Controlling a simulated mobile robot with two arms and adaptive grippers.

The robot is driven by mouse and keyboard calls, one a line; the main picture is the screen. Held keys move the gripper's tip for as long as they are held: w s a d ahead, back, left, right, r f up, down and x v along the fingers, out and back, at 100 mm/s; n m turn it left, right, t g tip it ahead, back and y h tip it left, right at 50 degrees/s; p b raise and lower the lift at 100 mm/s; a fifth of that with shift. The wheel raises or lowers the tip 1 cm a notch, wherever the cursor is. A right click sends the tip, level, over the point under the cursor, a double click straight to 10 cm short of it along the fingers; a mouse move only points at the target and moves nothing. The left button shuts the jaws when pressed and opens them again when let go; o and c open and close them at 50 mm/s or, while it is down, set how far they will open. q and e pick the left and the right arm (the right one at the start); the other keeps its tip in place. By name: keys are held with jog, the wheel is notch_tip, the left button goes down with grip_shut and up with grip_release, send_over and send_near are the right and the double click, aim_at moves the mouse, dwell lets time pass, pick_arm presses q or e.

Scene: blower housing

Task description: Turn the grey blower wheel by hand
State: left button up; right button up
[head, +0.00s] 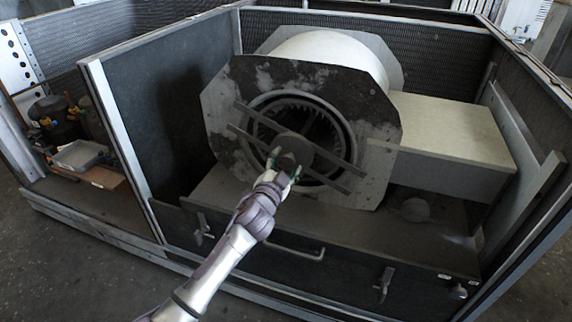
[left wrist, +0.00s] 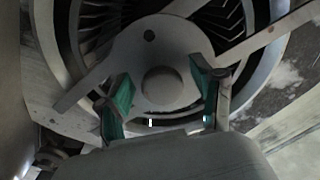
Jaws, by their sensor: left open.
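The grey blower wheel (head: 318,125) is a ring of fins inside the round opening of the dark octagonal housing plate (head: 240,85). Two flat bars cross the opening and carry a round hub plate (head: 325,160). My left gripper (head: 284,162) is at this hub, in front of the lower part of the opening. In the left wrist view the green-padded fingers (left wrist: 163,95) are spread apart, one on each side of the round hub end (left wrist: 162,85). The wheel's fins (left wrist: 95,25) show behind the hub plate. I cannot tell whether the fingers touch anything. My right gripper is not in view.
A metal frame with a dark side panel (head: 165,115) stands left of the housing. A beige duct box (head: 450,130) juts out at the right. A handle (head: 295,252) and latches sit on the front panel. A grey tray (head: 78,155) lies at the left.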

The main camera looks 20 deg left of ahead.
pick_arm(q)
jog(key=shift+w, duration=0.2)
grip_shut()
dwell(0.3)
